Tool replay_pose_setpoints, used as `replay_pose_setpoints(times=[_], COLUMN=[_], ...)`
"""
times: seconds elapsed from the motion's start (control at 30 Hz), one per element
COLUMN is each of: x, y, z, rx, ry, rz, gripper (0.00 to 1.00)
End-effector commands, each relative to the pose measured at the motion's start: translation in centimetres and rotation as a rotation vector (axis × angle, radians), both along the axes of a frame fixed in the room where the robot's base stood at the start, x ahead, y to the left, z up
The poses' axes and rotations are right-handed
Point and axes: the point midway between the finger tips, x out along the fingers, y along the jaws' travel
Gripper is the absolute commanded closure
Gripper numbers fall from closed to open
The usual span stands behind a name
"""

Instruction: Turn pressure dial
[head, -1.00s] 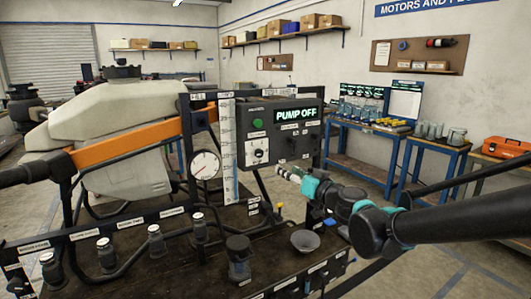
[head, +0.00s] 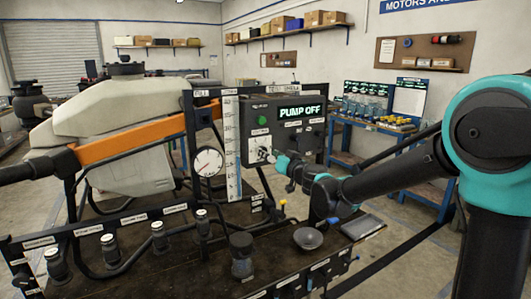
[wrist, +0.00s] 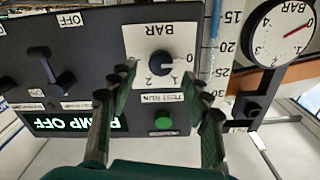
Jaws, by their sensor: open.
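The pressure dial is a black knob (wrist: 160,63) on a white plate marked BAR and numbers. In the upside-down wrist view its pale pointer mark points right, near the 0. In the head view the dial plate (head: 257,149) sits on the dark control panel (head: 287,138), partly covered by my gripper (head: 278,160). My gripper also shows in the wrist view (wrist: 160,78), its fingers open and spread to either side of the knob. I see no clear contact with the knob. The panel display (head: 303,111) reads PUMP OFF.
A round gauge (head: 209,162) with a red needle and an upright scale (head: 232,148) stand left of the panel. A green button (wrist: 164,123) and a lever switch (wrist: 50,68) are near the dial. An orange bar (head: 130,141) crosses at left.

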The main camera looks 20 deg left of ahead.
Motion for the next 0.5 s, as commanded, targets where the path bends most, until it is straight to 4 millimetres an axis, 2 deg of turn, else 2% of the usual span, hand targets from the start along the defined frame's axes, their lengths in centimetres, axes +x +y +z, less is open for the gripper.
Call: replay_pose_setpoints(times=[0.2,0.5], x=[1.7,2.1], y=[2.0,2.5], z=[0.0,0.0], rx=[0.000,0.000], ry=[0.000,0.000], rz=[0.001,0.000], gripper=[0.51,0.51])
